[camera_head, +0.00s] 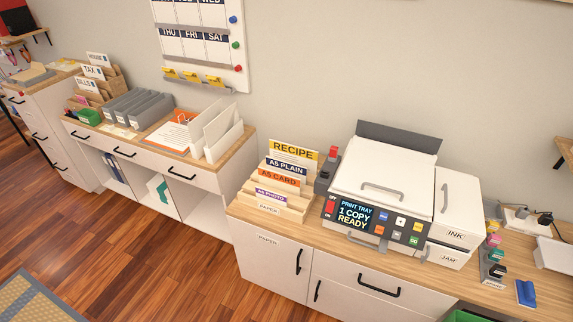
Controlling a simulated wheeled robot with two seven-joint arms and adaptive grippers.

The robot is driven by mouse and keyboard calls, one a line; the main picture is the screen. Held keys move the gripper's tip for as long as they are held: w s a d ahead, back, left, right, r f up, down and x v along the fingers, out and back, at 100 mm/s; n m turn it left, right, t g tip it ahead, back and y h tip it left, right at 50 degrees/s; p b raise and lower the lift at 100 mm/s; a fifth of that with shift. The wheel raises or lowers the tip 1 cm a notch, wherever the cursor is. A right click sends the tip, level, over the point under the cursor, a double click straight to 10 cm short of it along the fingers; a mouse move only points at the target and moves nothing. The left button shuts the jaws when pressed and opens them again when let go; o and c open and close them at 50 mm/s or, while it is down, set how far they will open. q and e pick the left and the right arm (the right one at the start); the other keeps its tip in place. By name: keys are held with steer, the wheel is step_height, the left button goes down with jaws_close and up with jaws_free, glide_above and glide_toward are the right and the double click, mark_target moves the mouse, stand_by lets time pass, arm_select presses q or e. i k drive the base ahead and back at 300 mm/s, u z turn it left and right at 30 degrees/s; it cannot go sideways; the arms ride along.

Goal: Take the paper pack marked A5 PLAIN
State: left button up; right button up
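The paper pack marked A5 PLAIN (287,167) stands upright in a wooden paper rack (265,207) on the cabinet top, left of the printer. Neither of my grippers is in view.
A printer (385,178) with a lit screen (355,216) stands right of the rack. A small dark stand with a red top (333,154) is between them. A lower desk with files (137,108) is at left. The wood floor (160,260) in front is clear.

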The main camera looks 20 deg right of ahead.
mark_target(288, 168)
steer(key=z, duration=0.5)
steer(key=i, duration=0.8)
steer(key=z, duration=1)
steer(key=i, duration=0.2)
steer(key=z, duration=0.1)
